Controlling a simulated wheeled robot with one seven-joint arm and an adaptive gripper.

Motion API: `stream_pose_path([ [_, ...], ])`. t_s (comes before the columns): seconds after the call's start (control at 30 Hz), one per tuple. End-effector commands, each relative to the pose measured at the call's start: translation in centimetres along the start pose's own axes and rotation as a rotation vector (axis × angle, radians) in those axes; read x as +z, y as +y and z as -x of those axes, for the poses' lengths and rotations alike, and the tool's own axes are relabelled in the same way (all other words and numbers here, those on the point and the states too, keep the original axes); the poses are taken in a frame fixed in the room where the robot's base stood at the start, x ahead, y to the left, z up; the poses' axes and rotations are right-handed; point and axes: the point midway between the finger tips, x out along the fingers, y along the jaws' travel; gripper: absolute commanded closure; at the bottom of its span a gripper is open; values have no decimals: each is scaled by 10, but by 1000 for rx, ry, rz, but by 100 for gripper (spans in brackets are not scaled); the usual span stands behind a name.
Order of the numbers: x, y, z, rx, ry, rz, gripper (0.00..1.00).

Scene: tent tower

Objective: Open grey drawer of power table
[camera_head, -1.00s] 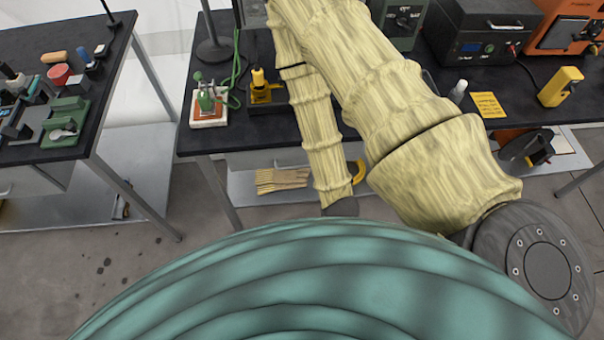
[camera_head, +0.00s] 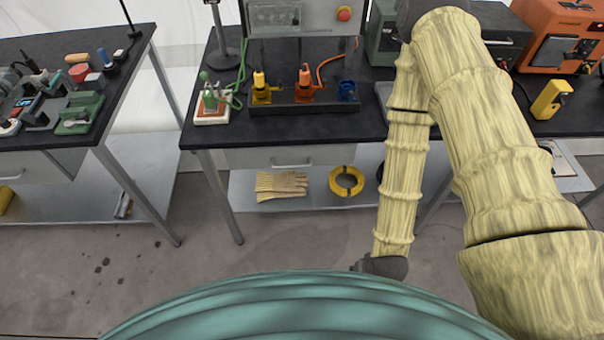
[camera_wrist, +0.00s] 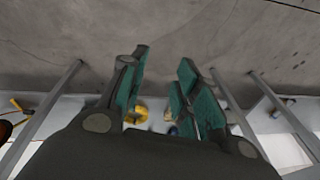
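The power table (camera_head: 400,141) has a black top and stands in the middle of the head view. Its grey drawer (camera_head: 240,159) sits under the front edge, with a pale bar handle (camera_head: 291,163); it looks closed. My gripper (camera_wrist: 163,80) shows in the wrist view with its teal-padded fingers spread apart and nothing between them. It is apart from the drawer. In the head view its fingers cannot be made out, and my arm covers the table's right part. I cannot make out the drawer in the wrist view.
Gloves (camera_head: 282,184) and a yellow ring (camera_head: 346,181) lie on the lower shelf (camera_head: 245,198). Yellow, orange and blue plugs sit in a black strip (camera_head: 305,108) on top. A second black table (camera_head: 130,60) stands at left. The floor (camera_head: 190,255) before the tables is clear.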

Motion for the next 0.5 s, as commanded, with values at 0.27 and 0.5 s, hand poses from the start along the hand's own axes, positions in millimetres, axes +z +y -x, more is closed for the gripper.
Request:
stream_pose_path([
  [0.27, -79, -100, -43, -229, 332, -357, 68],
  [0.5, -143, -171, -31, -483, 574, -682, 68],
])
